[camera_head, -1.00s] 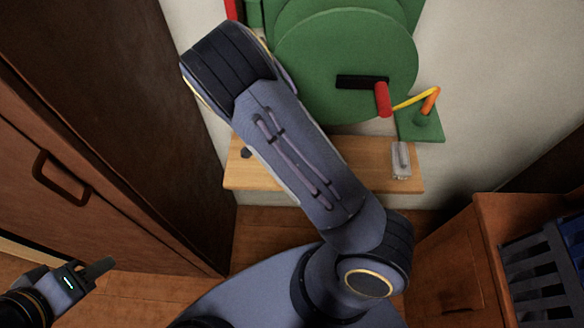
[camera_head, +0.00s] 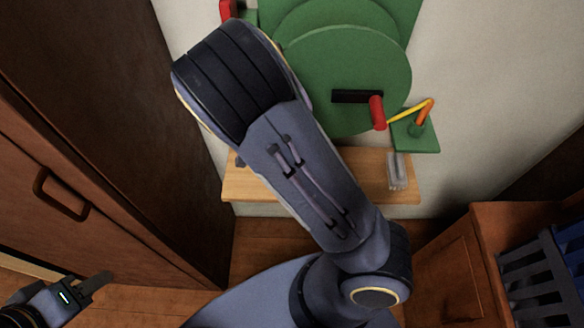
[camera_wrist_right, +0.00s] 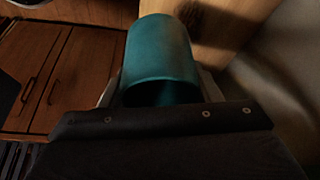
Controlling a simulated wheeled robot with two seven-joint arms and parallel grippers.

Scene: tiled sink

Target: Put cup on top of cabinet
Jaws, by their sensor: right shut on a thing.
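A teal cup (camera_wrist_right: 162,48) is in the right wrist view, its open end toward the camera. My right gripper (camera_wrist_right: 160,88) is shut on the cup, with pale fingers at its two sides. The head view shows my right arm, but the right gripper and the cup are out of sight there. My left gripper (camera_head: 92,288) is low at the left, away from the cup; its finger gap cannot be made out. A tall brown wooden cabinet (camera_head: 60,150) stands at the left. A lower wooden cabinet (camera_head: 445,275) stands at the right; which one the task means is unclear.
A blue-grey rack (camera_head: 540,270) is at the lower right. A green round device (camera_head: 350,65) with a red-and-black handle is at the back wall, above a light wooden ledge (camera_head: 250,188). Wooden floor shows between the cabinets.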

